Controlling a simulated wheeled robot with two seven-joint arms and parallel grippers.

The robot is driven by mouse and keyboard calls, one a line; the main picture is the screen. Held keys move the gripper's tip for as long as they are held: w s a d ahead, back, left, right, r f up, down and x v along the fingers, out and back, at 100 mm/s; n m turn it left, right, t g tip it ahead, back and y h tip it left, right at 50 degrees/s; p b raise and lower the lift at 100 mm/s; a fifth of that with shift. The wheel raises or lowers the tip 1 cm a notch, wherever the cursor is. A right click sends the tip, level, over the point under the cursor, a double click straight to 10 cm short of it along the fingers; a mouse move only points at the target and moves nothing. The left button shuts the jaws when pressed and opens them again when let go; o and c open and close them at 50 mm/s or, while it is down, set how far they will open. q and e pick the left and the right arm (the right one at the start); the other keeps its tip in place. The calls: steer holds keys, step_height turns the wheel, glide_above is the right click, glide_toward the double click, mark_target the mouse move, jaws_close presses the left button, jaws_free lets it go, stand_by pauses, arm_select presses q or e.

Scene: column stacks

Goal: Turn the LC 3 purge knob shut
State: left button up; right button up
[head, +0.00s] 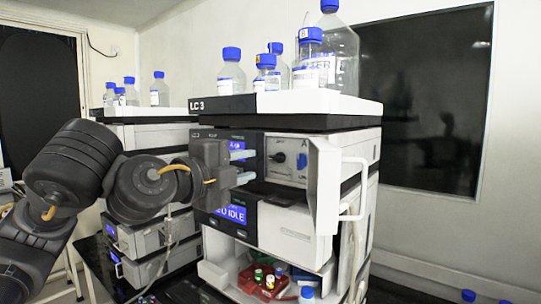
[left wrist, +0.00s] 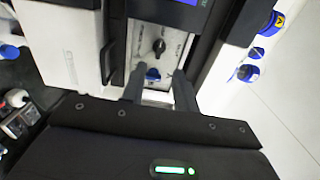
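The stack labelled LC 3 (head: 196,105) stands in the middle of the head view. Its pale valve panel (head: 287,172) carries a black knob (head: 278,157) and a blue knob (head: 302,161). Both the black knob (left wrist: 158,46) and the blue knob (left wrist: 153,74) also show in the left wrist view. I cannot tell which is the purge knob. My left gripper (head: 250,167) is open and empty, in front of and left of the panel. In the left wrist view my left gripper (left wrist: 159,88) has its fingers apart, with the blue knob between and beyond them. My right gripper is out of view.
An open white door (head: 324,190) with a handle (head: 355,185) stands out just right of the panel. Blue-capped bottles (head: 231,72) stand on top. A red tray (head: 268,283) with small vials sits below. Another stack (head: 145,130) is behind on the left.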

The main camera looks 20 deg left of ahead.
mark_target(275, 159)
arm_select(q)
steer(key=p+x, duration=0.2)
steer(key=x, duration=0.5)
steer(key=shift+w+d, duration=0.25)
steer(key=shift+w, duration=0.45)
jaws_close()
